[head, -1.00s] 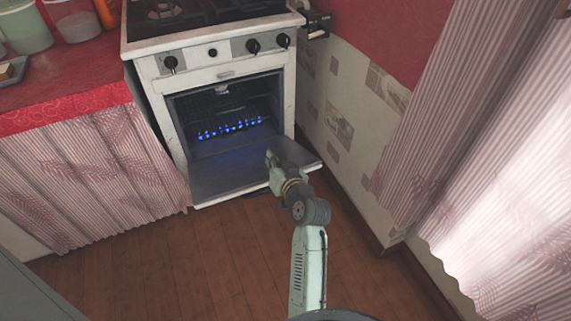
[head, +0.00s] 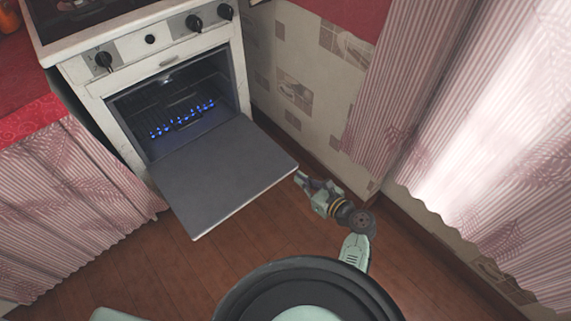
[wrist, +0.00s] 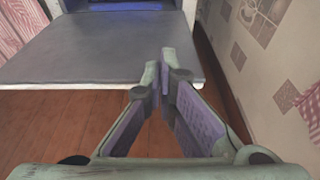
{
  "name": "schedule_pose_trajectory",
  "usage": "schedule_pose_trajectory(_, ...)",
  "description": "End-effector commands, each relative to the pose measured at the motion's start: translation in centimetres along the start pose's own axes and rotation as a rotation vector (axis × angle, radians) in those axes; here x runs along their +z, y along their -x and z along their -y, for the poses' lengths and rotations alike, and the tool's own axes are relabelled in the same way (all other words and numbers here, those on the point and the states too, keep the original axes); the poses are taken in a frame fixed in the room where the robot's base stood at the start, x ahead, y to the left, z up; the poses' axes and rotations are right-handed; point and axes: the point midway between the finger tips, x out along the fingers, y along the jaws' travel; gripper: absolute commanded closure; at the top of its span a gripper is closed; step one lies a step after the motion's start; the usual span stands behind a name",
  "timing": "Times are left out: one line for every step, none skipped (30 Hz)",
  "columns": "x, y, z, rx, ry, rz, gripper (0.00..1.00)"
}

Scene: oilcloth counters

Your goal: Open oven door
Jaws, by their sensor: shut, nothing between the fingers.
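The white oven (head: 150,75) stands at the upper left of the head view, with blue flames lit inside its cavity. Its door (head: 225,175) is folded down, lying about flat with its grey inner face up. The door also shows in the wrist view (wrist: 110,58) at the upper left. My gripper (head: 299,176) is beside the door's front right corner, over the wooden floor. In the wrist view its fingers (wrist: 165,55) are closed together at the tips, with nothing between them. The tips look close to the door's edge; I cannot tell whether they touch.
A patterned wall (head: 300,85) and pink striped curtains (head: 450,100) bound the right side. A counter with a pink curtain front (head: 70,200) stands left of the oven. Bare wooden floor (head: 130,260) lies in front of the door.

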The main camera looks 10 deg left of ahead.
Motion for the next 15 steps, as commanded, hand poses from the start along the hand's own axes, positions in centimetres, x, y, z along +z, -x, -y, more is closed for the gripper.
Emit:
schedule_pose_trajectory(0.1, -0.7, -0.1, 0.003, 0.001, 0.002, 1.00)
schedule_pose_trajectory(0.2, -1.2, -0.1, 0.002, 0.002, 0.003, 1.00)
schedule_pose_trajectory(0.2, -1.9, -0.1, 0.004, 0.002, 0.003, 1.00)
schedule_pose_trajectory(0.2, -2.5, -0.1, 0.004, 0.003, 0.002, 1.00)
schedule_pose_trajectory(0.2, -3.1, -0.1, 0.004, 0.004, 0.002, 1.00)
schedule_pose_trajectory(0.2, -4.0, -0.1, 0.004, 0.003, 0.003, 1.00)
schedule_pose_trajectory(0.2, -4.7, -0.2, 0.005, 0.004, 0.003, 1.00)
schedule_pose_trajectory(0.2, -5.4, -0.2, 0.005, 0.004, 0.003, 1.00)
schedule_pose_trajectory(0.2, -6.3, -0.1, 0.004, 0.004, 0.003, 1.00)
schedule_pose_trajectory(0.2, -6.9, -0.1, 0.004, 0.004, 0.003, 1.00)
schedule_pose_trajectory(0.2, -7.6, -0.2, 0.004, 0.003, 0.003, 1.00)
schedule_pose_trajectory(0.2, -8.4, -0.1, 0.004, 0.004, 0.003, 1.00)
schedule_pose_trajectory(0.2, -9.0, -0.1, 0.003, 0.004, 0.003, 1.00)
schedule_pose_trajectory(0.2, -9.6, -0.1, 0.003, 0.004, 0.003, 1.00)
schedule_pose_trajectory(0.9, -9.8, -0.1, 0.001, 0.006, 0.003, 1.00)
